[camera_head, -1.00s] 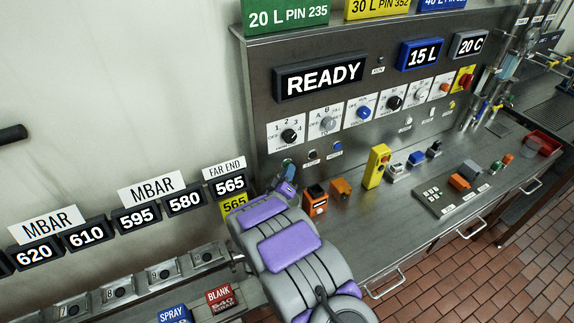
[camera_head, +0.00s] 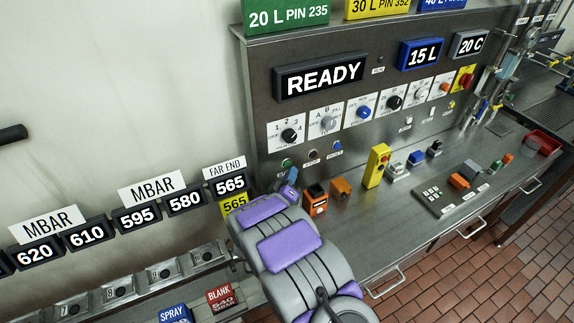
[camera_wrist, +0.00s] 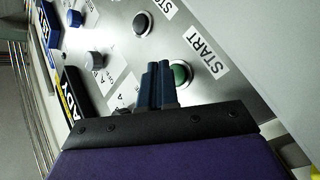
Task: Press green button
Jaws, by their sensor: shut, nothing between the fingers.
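The green button (camera_wrist: 181,73) is a round green cap in a metal ring on the steel panel, beside a START label (camera_wrist: 206,52). In the head view the green button (camera_head: 287,163) sits low on the panel's left, below the dials. My gripper (camera_wrist: 157,75) is shut and empty, with its blue fingers pointing at the panel. Its tips are just beside the green button in the wrist view and cover part of the button's edge. In the head view my gripper (camera_head: 290,178) is just below the button. I cannot tell whether the tips touch the panel.
A black button (camera_wrist: 143,23) with a STOP label is next to the green one. Dials (camera_head: 290,135) run above, under a READY display (camera_head: 320,78). Orange boxes (camera_head: 340,187) and a yellow control box (camera_head: 376,166) stand on the counter to the right.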

